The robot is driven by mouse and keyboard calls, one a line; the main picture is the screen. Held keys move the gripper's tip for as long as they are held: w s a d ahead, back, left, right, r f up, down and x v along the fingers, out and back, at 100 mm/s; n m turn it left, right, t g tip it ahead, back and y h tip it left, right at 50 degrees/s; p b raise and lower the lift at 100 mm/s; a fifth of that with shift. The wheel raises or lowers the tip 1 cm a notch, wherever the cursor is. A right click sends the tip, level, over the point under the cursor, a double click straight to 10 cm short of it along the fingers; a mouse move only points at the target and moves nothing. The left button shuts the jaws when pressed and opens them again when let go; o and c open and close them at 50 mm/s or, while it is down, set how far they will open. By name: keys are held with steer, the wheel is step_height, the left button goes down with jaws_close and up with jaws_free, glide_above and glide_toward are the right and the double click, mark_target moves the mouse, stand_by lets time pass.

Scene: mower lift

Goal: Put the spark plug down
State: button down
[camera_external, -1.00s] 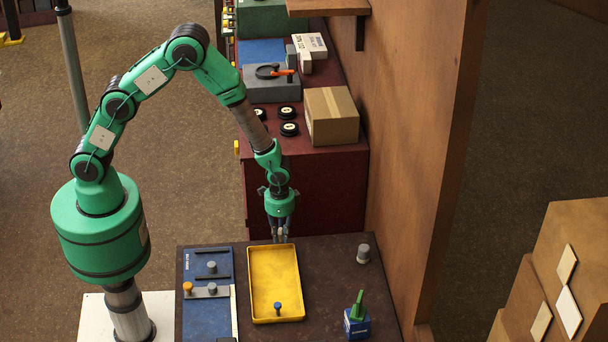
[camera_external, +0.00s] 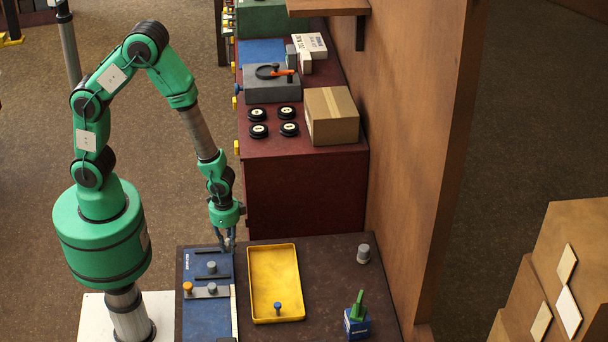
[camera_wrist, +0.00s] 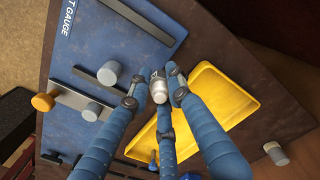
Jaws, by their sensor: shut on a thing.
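My gripper (camera_external: 229,246) hangs fingers-down over the far right corner of the blue gauge board (camera_external: 205,318). In the wrist view its blue fingers close around the spark plug (camera_wrist: 158,90), a small silver-and-white cylinder. The plug is held near the edge between the gauge board (camera_wrist: 115,35) and the yellow tray (camera_wrist: 225,98). In the external view the plug is too small to make out among the fingertips. The yellow tray (camera_external: 274,265) lies just right of the board. I cannot tell how high the plug is above the surface.
The board carries dark bars, grey pegs (camera_external: 212,266) and an orange knob (camera_external: 187,287). A small blue peg (camera_external: 277,307) stands in the tray. A grey cylinder (camera_external: 363,254) and a blue block with a green piece (camera_external: 357,325) are to the right.

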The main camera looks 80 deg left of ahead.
steer(key=shift+s, duration=0.5)
glide_above(273, 267)
steer(key=shift+f, duration=0.8)
steer(key=shift+s, duration=0.1)
steer(key=shift+f, duration=0.15)
steer(key=shift+f+b, duration=0.3)
steer(key=shift+f, duration=1.35)
steer(key=shift+f, duration=0.15)
steer(key=c, duration=1.6)
jaws_free()
